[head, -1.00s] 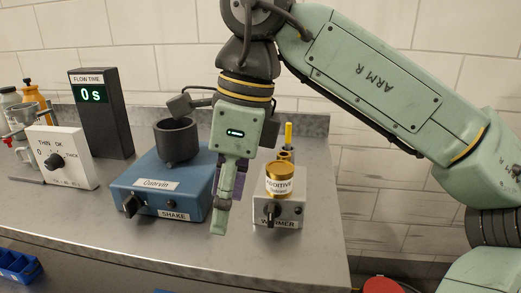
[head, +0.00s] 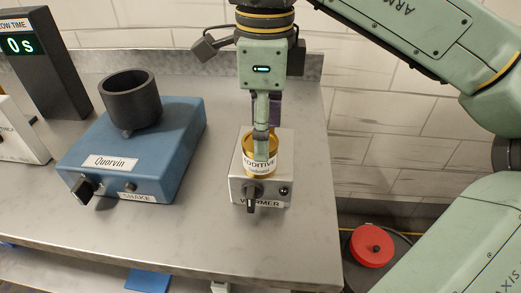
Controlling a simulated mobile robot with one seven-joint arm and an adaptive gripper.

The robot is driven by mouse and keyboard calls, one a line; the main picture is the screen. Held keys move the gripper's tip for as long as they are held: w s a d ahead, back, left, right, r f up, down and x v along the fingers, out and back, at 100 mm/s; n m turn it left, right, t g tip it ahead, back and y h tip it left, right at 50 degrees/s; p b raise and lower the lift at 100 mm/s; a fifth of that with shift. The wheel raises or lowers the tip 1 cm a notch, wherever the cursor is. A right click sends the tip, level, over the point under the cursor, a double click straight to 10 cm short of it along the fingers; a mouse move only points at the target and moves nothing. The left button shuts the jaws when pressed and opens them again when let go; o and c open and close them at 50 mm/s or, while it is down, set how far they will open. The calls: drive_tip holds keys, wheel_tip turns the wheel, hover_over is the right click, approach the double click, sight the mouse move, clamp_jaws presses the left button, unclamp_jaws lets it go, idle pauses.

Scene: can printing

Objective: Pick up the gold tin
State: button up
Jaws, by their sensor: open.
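The gold tin (head: 247,149), with a white "ADDITIVE" label, stands upright on the grey warmer box (head: 241,190). My gripper (head: 264,150) points down at the tin with its jaws open. The other, darker finger shows behind, partly hidden. I cannot tell whether either finger touches the tin.
A blue shaker labelled "Quorvin" (head: 150,155) with a dark cup (head: 131,99) stands left of the warmer. A flow-time display (head: 45,65) is at the far left. The bench front (head: 200,248) is clear. A red lid (head: 371,246) is below the bench's right edge.

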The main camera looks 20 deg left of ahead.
sight(255, 169)
drive_tip(key=shift+w+a+f+p, duration=0.1)
drive_tip(key=shift+f+p, duration=0.15)
drive_tip(key=shift+f, duration=0.65)
drive_tip(key=shift+s+a+f+p, duration=0.1)
drive_tip(key=shift+a+f+p, duration=0.1)
drive_tip(key=shift+f, duration=0.7)
drive_tip(key=shift+w+a+f+p, duration=0.1)
drive_tip(key=shift+f+p, duration=0.15)
drive_tip(key=shift+f, duration=0.65)
drive_tip(key=c, duration=1)
drive_tip(key=shift+r, duration=0.1)
